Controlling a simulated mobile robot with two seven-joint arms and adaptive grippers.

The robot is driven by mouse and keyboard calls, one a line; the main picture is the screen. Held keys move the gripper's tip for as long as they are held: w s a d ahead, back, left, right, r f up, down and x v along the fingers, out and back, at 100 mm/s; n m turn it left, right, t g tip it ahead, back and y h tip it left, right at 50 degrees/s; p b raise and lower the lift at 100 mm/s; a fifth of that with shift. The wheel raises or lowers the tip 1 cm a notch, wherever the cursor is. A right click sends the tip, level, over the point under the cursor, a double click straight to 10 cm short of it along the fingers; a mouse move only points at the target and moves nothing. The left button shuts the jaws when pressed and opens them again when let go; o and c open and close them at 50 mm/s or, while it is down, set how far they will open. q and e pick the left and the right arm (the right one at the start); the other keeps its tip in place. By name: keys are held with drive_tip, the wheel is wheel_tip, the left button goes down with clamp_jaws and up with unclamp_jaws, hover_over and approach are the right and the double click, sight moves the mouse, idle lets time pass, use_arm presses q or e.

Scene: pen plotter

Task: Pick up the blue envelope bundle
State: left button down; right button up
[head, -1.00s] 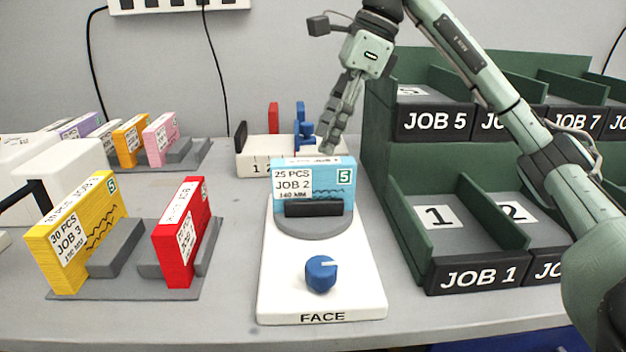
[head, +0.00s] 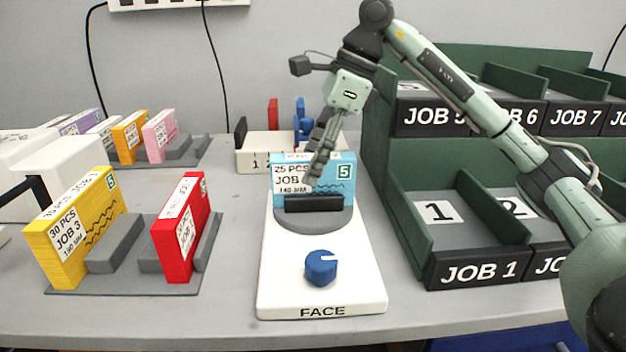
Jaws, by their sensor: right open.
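The blue envelope bundle (head: 340,182) stands upright in the round grey holder (head: 312,219) on the white FACE stand (head: 277,279). Its label reads 25 PCS, JOB 2, 140 MM, partly covered by my gripper. My right gripper (head: 311,178) is open and points down at the bundle, its fingers overlapping the bundle's upper front in the picture. I cannot tell whether they touch it. My left gripper is not in view.
A blue knob (head: 320,268) sits at the front of the stand. A yellow bundle (head: 68,238) and a red bundle (head: 178,236) stand in a grey rack at left. Green JOB bins (head: 472,270) rise at right. A small white box (head: 262,155) stands behind.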

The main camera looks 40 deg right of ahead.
drive_tip(key=shift+f, duration=0.2)
idle(0.3)
clamp_jaws()
drive_tip(key=shift+r, duration=0.1)
